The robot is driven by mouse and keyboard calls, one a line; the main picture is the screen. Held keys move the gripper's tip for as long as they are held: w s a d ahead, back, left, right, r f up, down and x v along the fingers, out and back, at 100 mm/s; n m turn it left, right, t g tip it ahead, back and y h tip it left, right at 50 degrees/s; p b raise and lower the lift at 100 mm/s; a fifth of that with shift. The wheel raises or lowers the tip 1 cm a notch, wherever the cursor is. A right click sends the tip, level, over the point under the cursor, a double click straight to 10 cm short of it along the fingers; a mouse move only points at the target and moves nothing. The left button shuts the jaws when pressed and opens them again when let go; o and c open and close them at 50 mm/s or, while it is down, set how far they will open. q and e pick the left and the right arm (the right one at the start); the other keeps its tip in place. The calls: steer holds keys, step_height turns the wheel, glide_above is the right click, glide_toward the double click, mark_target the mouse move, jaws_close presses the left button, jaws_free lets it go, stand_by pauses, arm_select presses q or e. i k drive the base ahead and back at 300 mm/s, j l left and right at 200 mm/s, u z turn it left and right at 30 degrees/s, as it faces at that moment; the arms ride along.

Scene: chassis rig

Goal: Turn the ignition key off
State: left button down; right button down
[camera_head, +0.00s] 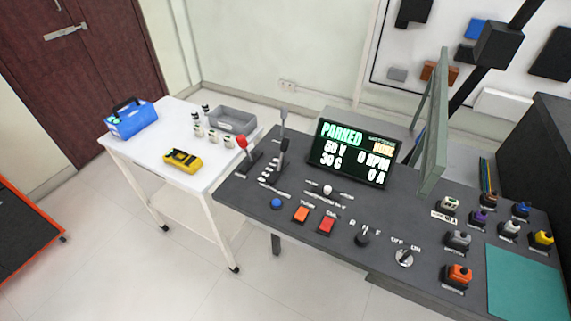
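The ignition key switch (404,258) is a round silver lock near the front edge of the dark console (340,222). Labels OFF and ON stand just behind it. The key is small here, and I cannot tell for sure which label it points to. The display (352,153) on the console is lit and reads PARKED, with 58 V, 30 C, 0 RPM and 0 A. Neither of my grippers is in view.
A black selector knob (362,236), red button (326,225) and orange button (301,214) lie left of the key. Several colored connectors, including an orange one (458,276), stand to its right. A grey-green panel (436,130) rises behind. A white cart (150,152) stands left.

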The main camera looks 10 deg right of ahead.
mark_target(408, 253)
steer(key=z, duration=1.5)
